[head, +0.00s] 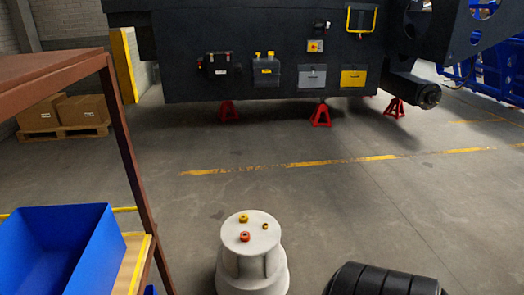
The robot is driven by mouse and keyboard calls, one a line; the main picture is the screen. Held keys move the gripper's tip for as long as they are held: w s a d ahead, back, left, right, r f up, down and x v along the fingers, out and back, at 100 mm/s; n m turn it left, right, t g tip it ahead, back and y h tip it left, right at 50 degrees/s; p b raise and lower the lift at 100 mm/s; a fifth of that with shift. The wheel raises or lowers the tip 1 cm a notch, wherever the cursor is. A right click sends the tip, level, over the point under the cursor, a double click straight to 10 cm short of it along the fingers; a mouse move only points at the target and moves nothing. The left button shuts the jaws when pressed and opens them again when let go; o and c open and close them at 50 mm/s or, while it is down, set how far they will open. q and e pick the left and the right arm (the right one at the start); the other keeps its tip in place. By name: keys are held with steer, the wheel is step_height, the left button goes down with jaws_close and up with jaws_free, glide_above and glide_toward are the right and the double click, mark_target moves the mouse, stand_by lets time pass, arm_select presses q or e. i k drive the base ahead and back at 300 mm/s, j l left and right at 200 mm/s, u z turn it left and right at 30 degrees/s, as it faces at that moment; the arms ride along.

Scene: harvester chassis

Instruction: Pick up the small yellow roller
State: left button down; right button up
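A round grey stool (238,262) stands on the floor at bottom centre. On its top are several small parts. A yellow roller-like part (243,217) is toward the back, and a smaller dark-yellow part (265,226) with a dark middle is at the right. An orange-red ring-like part (244,236) is at the front. The parts are apart from each other. At this size I cannot tell for certain which yellow part is the small roller. Neither of my grippers is in view.
A dark chassis (200,25) stands on red jack stands (320,115) at the back. A brown-framed shelf (128,160) with a blue bin (60,250) is at left. A ribbed black object (383,281) is at bottom right. The floor between stool and chassis is clear.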

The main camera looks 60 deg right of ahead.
mark_target(243, 217)
steer(key=z, duration=1.65)
steer(key=i+l+u, duration=0.1)
steer(key=u, duration=0.35)
steer(key=i+l+u, duration=0.15)
steer(key=u, duration=0.3)
steer(key=l+u, duration=0.25)
steer(key=u, duration=0.2)
steer(key=i+l+u, duration=0.1)
steer(key=l+u, duration=0.15)
steer(key=u, duration=0.2)
